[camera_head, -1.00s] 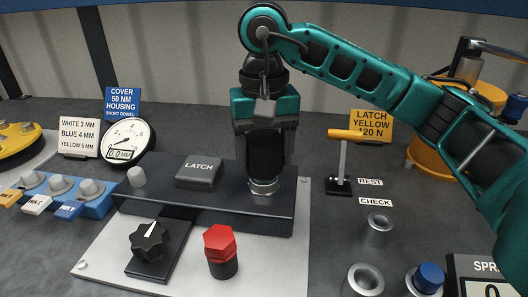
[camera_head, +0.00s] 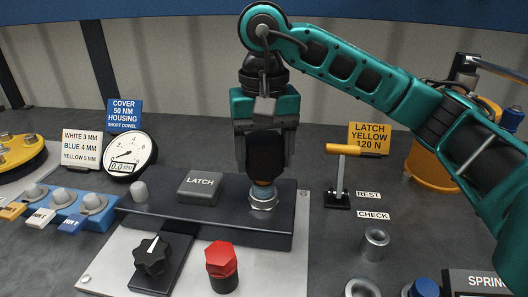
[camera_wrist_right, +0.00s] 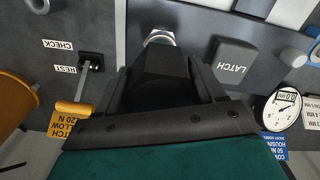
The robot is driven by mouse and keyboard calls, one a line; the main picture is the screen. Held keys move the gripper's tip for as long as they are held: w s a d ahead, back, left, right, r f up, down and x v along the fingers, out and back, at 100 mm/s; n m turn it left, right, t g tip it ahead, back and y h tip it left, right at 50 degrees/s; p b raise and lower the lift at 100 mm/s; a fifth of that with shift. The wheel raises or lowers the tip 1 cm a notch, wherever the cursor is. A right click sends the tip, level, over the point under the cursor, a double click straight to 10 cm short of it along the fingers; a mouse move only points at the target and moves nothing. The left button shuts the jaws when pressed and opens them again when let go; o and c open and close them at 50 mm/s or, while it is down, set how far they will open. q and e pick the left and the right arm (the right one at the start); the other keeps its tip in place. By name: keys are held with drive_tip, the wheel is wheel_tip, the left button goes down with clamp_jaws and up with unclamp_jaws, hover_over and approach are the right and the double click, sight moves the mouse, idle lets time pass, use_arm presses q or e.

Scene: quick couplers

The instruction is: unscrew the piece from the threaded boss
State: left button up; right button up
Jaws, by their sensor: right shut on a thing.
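The threaded boss (camera_head: 263,201) is a silver ring at the right end of the dark raised block (camera_head: 225,231); it also shows at the top of the wrist view (camera_wrist_right: 158,37). My right gripper (camera_head: 264,165) points straight down over it, shut on the piece (camera_head: 264,184). Only a narrow copper and bluish band of the piece shows, between the fingers and the silver ring. The dark fingers hide the rest. The piece looks upright and in line with the boss; I cannot tell whether its lower end is still in the thread. My left gripper is not in view.
A grey LATCH block (camera_head: 199,188) and a pale peg (camera_head: 140,190) share the dark block. A red hex knob (camera_head: 221,259) and a black dial knob (camera_head: 152,256) stand in front. A yellow-handled lever (camera_head: 342,175) is to the right, near an empty metal socket (camera_head: 376,243).

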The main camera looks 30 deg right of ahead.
sight(264, 139)
drive_tip(key=shift+r+p, duration=1.4)
drive_tip(key=shift+r, duration=0.65)
